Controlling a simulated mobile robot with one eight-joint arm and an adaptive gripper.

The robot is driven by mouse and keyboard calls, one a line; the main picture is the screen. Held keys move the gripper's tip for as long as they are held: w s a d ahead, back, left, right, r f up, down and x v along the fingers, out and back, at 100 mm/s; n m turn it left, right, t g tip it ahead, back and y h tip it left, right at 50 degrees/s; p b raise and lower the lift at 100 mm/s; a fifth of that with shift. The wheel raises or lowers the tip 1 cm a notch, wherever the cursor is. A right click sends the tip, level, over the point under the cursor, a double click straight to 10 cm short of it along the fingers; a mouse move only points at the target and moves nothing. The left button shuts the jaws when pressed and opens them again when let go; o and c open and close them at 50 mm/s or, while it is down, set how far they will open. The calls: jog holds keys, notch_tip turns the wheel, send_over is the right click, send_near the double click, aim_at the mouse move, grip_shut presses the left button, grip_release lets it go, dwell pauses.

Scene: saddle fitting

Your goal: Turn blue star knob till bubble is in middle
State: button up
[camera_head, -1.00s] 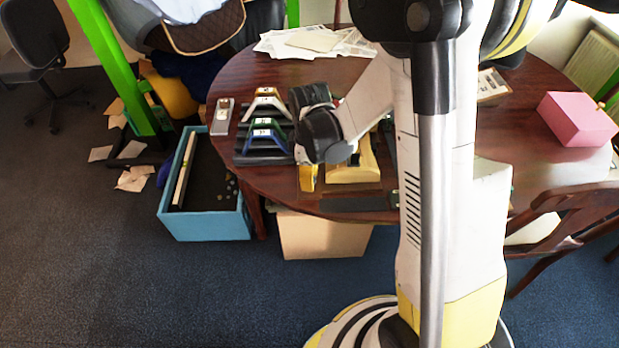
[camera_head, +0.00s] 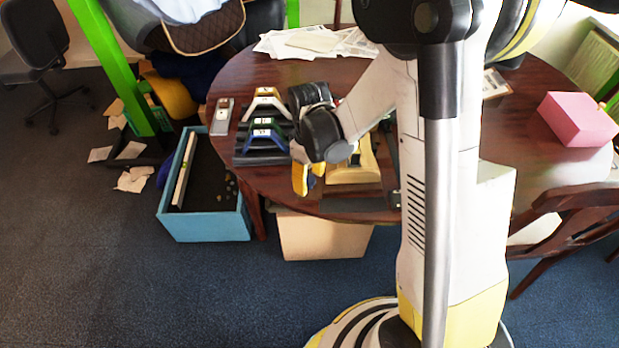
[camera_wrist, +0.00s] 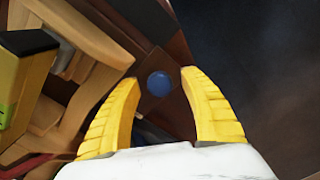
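The blue knob (camera_wrist: 159,84) shows in the wrist view as a small round blue shape on a dark brown surface. Its star outline is too small to tell. My gripper (camera_wrist: 160,100) is open, with its yellow fingers to the left and right of the knob and visible gaps on both sides. In the head view my gripper (camera_head: 307,180) points down at the table's near edge, beside a pale yellow wooden stand (camera_head: 355,172). The bubble cannot be made out in either view.
A black rack (camera_head: 262,158) with numbered saddle pieces stands left of my gripper. A grey metal device (camera_head: 222,116) lies further left on the round table (camera_head: 235,85). A blue crate (camera_head: 205,228) stands on the floor below. A pink box (camera_head: 578,118) sits at the right.

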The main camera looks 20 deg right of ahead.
aim_at(310, 179)
jog(key=shift+r, duration=0.1)
notch_tip(310, 179, up, 12)
dwell(0.5)
dwell(0.6)
